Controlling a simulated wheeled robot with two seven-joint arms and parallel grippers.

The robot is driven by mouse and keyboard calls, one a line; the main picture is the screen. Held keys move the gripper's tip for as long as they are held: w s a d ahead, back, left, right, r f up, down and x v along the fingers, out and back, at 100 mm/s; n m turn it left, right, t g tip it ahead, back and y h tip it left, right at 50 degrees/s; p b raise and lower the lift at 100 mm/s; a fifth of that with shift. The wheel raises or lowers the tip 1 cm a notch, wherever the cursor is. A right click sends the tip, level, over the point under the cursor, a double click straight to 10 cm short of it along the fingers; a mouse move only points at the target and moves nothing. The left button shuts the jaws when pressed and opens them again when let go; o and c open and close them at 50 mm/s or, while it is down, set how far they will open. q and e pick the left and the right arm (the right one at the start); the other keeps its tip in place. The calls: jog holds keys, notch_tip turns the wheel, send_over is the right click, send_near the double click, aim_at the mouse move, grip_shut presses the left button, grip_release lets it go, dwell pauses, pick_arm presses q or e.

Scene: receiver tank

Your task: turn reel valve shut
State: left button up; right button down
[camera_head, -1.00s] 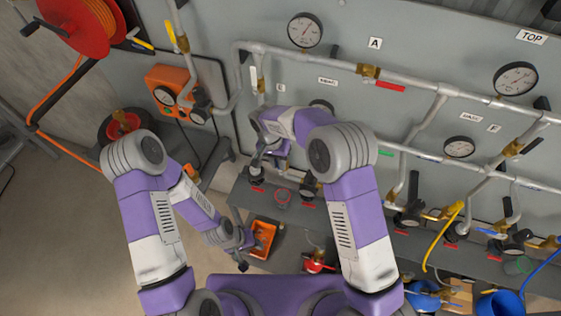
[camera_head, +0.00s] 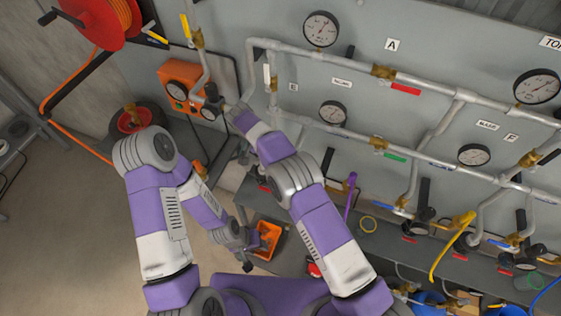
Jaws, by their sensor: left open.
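The red hose reel (camera_head: 97,22) with orange hose is at the top left. A yellow lever (camera_head: 186,26) sits on a brass valve body (camera_head: 197,40) on the pipe right of the reel. Another yellow handle (camera_head: 157,37) is by the reel's edge; I cannot tell which is the reel valve. My left gripper (camera_head: 250,246) is open and low, beside an orange tray (camera_head: 266,240), well away from both handles. My right arm reaches up to the pipework right of the orange box. The right gripper (camera_head: 232,106) is small and partly hidden by its arm; its jaws are unclear.
The orange box (camera_head: 180,88) with a gauge is on the wall below the brass valve. Pipes, gauges and valves line the grey panel (camera_head: 440,45) to the right. A dark shelf (camera_head: 385,240) runs below them. The floor (camera_head: 70,240) at left is clear.

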dwell(0.4)
jog(key=c, duration=1.1)
grip_release()
jog(key=shift+o, duration=0.2)
notch_tip(320, 180, up, 10)
jog(key=shift+r, duration=0.1)
jog(key=shift+c, duration=0.4)
